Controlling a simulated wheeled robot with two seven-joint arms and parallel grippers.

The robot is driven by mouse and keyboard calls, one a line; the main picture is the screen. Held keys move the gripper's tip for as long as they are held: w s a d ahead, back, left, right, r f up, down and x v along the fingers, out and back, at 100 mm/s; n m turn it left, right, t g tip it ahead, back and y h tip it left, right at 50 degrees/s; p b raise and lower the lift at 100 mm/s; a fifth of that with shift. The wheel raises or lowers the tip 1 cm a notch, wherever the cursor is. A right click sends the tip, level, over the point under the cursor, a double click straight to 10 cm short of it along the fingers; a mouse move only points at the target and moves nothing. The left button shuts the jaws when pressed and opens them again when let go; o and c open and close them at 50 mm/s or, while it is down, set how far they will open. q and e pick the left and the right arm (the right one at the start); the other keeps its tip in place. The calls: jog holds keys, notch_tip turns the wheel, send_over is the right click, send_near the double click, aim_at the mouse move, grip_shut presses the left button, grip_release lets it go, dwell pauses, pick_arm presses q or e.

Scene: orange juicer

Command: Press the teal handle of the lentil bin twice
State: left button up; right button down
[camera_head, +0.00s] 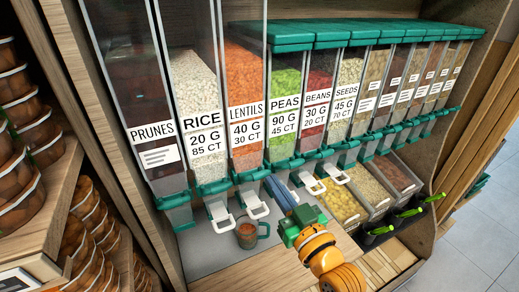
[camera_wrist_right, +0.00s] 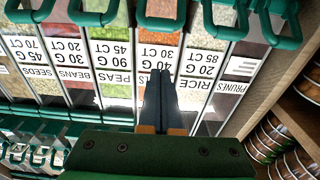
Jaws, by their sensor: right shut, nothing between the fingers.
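The lentil bin (camera_head: 245,85) is a clear dispenser of orange lentils, labelled LENTILS 40 G 30 CT, between rice and peas. Below it are a teal outlet (camera_head: 250,175) and a white lever (camera_head: 257,208). My right gripper (camera_head: 270,182) is shut and empty, its grey fingers just right of the lentil outlet; contact cannot be told. In the right wrist view the picture is upside down; the closed fingers (camera_wrist_right: 160,75) lie in front of the lentil label, below a teal loop (camera_wrist_right: 161,14). My left gripper is not in view.
A brown mug (camera_head: 246,237) with a teal handle stands on the grey shelf below the lentil lever. Rice (camera_head: 197,95) and peas (camera_head: 286,95) dispensers flank the lentil bin. Open trays (camera_head: 340,202) with teal-green scoops lie at right. Jars (camera_head: 25,110) fill shelves at left.

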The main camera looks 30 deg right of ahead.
aim_at(260, 176)
jog(key=shift+d+f, duration=0.15)
jog(key=shift+d, duration=0.05)
jog(key=w, duration=0.3)
jog(key=w+b, duration=0.1)
jog(key=w, duration=0.2)
jog(key=w+r+b, duration=0.1)
jog(key=w, duration=0.2)
jog(key=shift+w+d+r, duration=0.1)
jog(key=shift+w+d, duration=0.1)
jog(key=shift+w, duration=0.2)
jog(key=s+f, duration=0.1)
jog(key=f, duration=0.2)
jog(key=shift+s, duration=0.35)
jog(key=shift+s+f, duration=0.3)
jog(key=shift+w, duration=0.1)
